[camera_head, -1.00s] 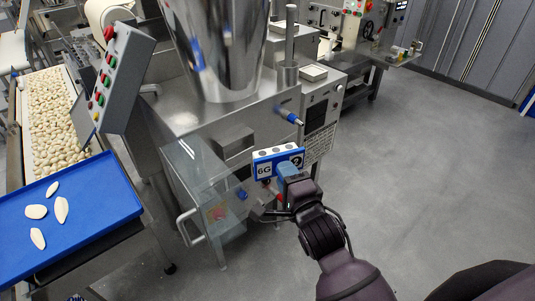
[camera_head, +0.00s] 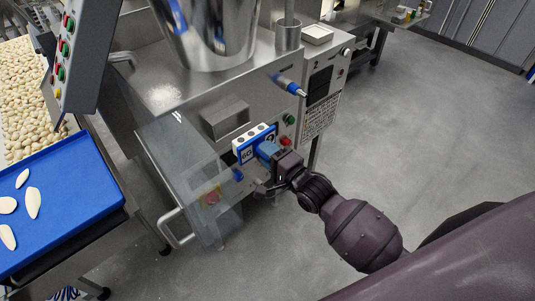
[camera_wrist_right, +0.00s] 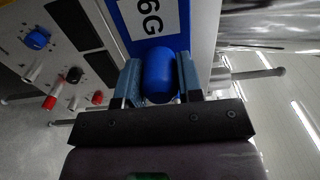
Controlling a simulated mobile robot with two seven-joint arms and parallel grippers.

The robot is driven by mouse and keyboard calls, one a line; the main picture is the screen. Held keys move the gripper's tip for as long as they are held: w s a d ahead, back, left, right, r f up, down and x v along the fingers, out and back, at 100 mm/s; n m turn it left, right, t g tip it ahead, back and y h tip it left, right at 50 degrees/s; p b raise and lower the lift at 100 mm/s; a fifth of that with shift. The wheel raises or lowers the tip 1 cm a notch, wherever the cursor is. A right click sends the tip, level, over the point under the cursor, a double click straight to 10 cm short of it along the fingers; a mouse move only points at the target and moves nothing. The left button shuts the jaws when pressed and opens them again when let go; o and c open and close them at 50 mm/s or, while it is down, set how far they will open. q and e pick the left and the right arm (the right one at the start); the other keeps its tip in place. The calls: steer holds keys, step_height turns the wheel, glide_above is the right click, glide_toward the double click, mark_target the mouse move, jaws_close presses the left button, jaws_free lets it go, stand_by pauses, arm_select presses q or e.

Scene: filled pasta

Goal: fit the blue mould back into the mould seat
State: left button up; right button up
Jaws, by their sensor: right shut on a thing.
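The blue mould (camera_head: 243,155) has a white face with dark holes and a "6G" label. It is in front of the filling machine, slightly tilted in the head view. My right gripper (camera_head: 267,151) is shut on its blue knob. In the right wrist view the fingers (camera_wrist_right: 158,80) clasp the rounded knob from both sides, with the mould's labelled blue side (camera_wrist_right: 133,38) behind it. The mould seat cannot be made out clearly; I cannot tell whether the mould touches the machine. My left gripper is out of view.
A clear guard door (camera_head: 188,165) with a metal handle stands left of the mould. A grey box (camera_head: 226,117) juts from the machine above it. A control panel (camera_head: 320,90) is to the right. A blue tray (camera_head: 60,200) with dough pieces is at left. Floor is free at right.

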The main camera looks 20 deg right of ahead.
mark_target(253, 142)
steer(key=shift+r, duration=0.1)
steer(key=shift+p, duration=0.3)
steer(key=shift+x, duration=1.15)
steer(key=shift+b+x, duration=0.5)
steer(key=shift+x, duration=1.25)
steer(key=shift+p, duration=0.55)
steer(key=shift+b+x, duration=0.55)
steer(key=shift+x, duration=1.6)
stand_by(0.5)
stand_by(1.0)
steer(key=o, duration=1)
